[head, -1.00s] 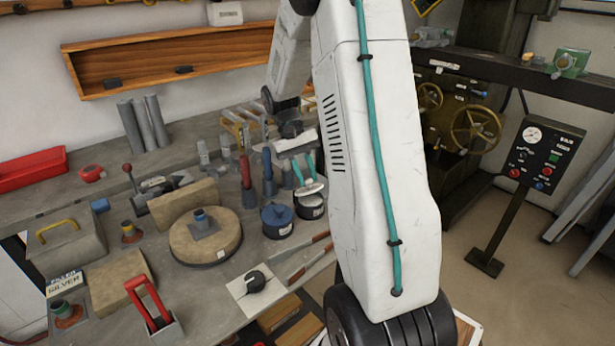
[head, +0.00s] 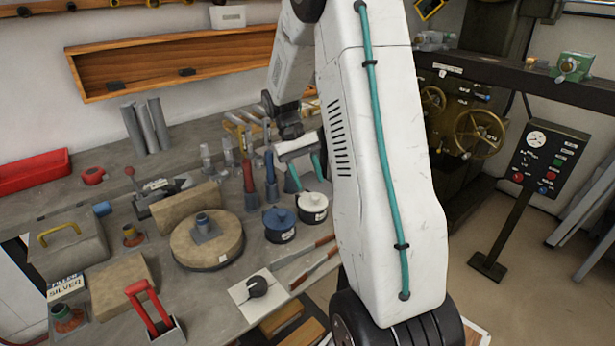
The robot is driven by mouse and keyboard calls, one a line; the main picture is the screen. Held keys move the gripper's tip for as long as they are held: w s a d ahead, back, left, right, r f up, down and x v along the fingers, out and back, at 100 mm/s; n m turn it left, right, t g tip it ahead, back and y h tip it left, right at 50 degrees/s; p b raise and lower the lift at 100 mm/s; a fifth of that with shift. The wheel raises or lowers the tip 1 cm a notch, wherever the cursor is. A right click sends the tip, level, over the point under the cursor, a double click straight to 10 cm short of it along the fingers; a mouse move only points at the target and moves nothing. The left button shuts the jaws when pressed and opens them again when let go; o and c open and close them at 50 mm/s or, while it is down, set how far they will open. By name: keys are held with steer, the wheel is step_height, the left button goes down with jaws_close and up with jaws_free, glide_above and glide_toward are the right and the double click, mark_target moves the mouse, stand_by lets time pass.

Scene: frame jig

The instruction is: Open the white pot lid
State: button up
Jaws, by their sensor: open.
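The white pot (head: 313,214) stands on the workbench, right of the blue pot. Its white lid (head: 312,199) sits on top, with a small knob. My gripper (head: 309,183) has a white body and two teal fingers. The fingers are spread apart and empty, just above and slightly behind the lid in the picture. Whether a fingertip touches the lid or knob cannot be told from this angle.
A blue lidded pot (head: 279,222) stands close on the left. A red-handled tool (head: 249,178) and a blue-handled tool (head: 270,170) stand behind it. Long-handled tools (head: 315,265) lie in front. A round stone-like disc (head: 207,250) lies further left.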

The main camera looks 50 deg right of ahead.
steer(key=v, duration=0.7)
steer(key=shift+w+r, duration=0.2)
steer(key=shift+r, duration=0.05)
steer(key=s+a+r+n+t, duration=0.3)
steer(key=s+a+t, duration=0.1)
steer(key=s+a, duration=0.7)
steer(key=s+a+r+n+t, duration=0.3)
steer(key=s+a+r, duration=0.1)
steer(key=s+a, duration=0.8)
steer(key=shift+s+a+r+t+h, duration=0.25)
steer(key=shift+a+t+h, duration=0.15)
steer(key=shift+a, duration=0.65)
